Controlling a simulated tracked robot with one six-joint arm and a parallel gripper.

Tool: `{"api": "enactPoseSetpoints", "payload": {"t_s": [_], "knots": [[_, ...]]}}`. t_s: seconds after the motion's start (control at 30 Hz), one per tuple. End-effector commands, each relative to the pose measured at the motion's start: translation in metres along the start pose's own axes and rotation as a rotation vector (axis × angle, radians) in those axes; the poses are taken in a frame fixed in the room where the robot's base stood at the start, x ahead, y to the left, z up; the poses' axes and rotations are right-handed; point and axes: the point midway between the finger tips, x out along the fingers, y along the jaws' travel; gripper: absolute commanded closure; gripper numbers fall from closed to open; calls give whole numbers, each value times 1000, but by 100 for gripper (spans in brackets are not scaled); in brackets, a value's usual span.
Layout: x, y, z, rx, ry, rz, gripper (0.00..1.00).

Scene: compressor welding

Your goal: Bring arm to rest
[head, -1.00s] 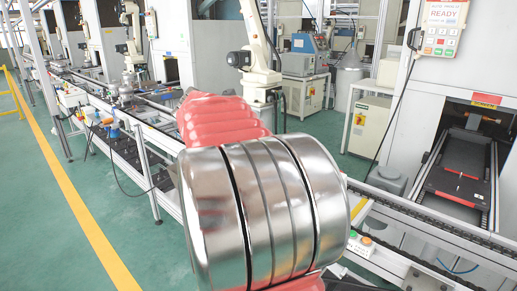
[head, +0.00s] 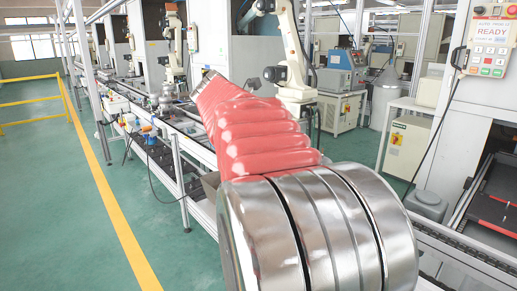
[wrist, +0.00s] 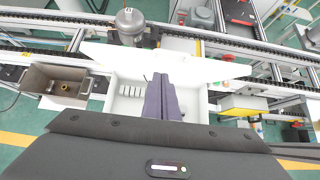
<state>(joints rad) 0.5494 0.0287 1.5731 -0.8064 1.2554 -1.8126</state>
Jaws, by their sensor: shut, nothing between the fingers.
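My arm shows in the head view as a polished metal joint and a red ribbed sleeve (head: 255,135), stretching away from the lower right toward the conveyor line. My gripper is not visible in the head view. In the wrist view, my gripper (wrist: 163,82) shows as two dark purple fingers side by side, shut and empty. The fingers point over a white tray-like surface (wrist: 130,107). They appear apart from everything; the exact height above it cannot be told.
The conveyor line (wrist: 225,45) crosses the wrist view, with a grey cylindrical compressor (wrist: 130,22) and a brown bin (wrist: 42,82) near it. A white industrial robot (head: 290,50) stands behind my arm. A control panel (head: 492,45) reads READY.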

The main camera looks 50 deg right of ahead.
Motion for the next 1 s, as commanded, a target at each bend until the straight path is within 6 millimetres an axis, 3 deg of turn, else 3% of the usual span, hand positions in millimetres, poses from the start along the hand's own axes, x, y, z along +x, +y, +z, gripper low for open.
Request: {"api": "enactPoseSetpoints", "payload": {"t_s": [0.37,0.63,1.0], "knots": [[0,0,0,14,0,-1,100],[2,6,-5,223,19,21,100],[17,7,-76,654,187,13,100]]}}
